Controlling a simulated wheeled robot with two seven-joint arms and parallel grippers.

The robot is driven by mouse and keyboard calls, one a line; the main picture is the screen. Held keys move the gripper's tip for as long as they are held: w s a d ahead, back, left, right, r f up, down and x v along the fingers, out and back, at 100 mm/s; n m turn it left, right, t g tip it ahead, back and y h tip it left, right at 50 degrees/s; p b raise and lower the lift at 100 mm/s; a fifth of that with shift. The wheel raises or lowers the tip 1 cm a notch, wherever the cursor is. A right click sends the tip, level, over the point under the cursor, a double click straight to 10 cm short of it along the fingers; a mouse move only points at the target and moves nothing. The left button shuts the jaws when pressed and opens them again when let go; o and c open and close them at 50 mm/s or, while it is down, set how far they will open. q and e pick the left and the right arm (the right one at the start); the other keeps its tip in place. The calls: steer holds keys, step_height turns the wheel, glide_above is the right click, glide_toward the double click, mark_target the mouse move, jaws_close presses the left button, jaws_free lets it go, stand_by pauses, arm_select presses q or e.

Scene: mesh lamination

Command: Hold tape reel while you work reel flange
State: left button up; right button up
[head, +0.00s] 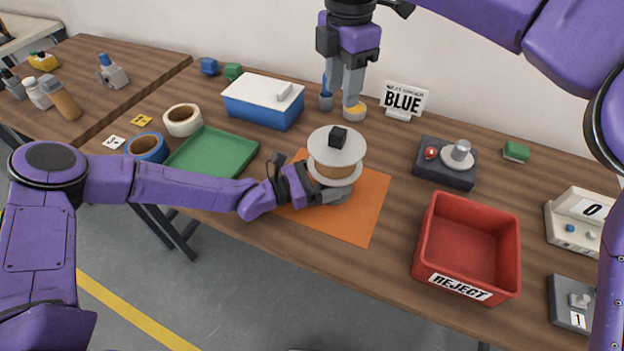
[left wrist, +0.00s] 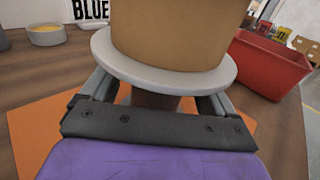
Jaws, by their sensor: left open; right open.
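The tape reel (head: 334,172) stands upright on the orange mat (head: 362,217). It has a brown wound middle between two pale discs, and its upper disc, the reel flange (head: 347,149), carries a black block-like knob (head: 338,137). My left gripper (head: 335,195) is low at the reel's near side, open, with its fingers on either side of the reel's base below the lower disc. The left wrist view shows the lower disc (left wrist: 165,78) just above the open fingers (left wrist: 155,105). My right gripper (head: 349,88) is open and empty, pointing down behind the reel, above the table.
A red REJECT bin (head: 470,285) stands at the right front. A dark box with a red button (head: 446,165), a BLUE sign (head: 404,100) and a small yellow-filled dish (head: 354,110) stand behind. A green tray (head: 213,152), tape rolls and a blue-white box (head: 264,101) are left.

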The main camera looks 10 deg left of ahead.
arm_select(q)
steer(key=shift+w+d, duration=0.15)
steer(key=shift+d, duration=0.1)
steer(key=shift+c, duration=0.4)
steer(key=c, duration=1.5)
steer(key=o, duration=0.7)
steer(key=c, duration=0.6)
steer(key=shift+c, duration=0.2)
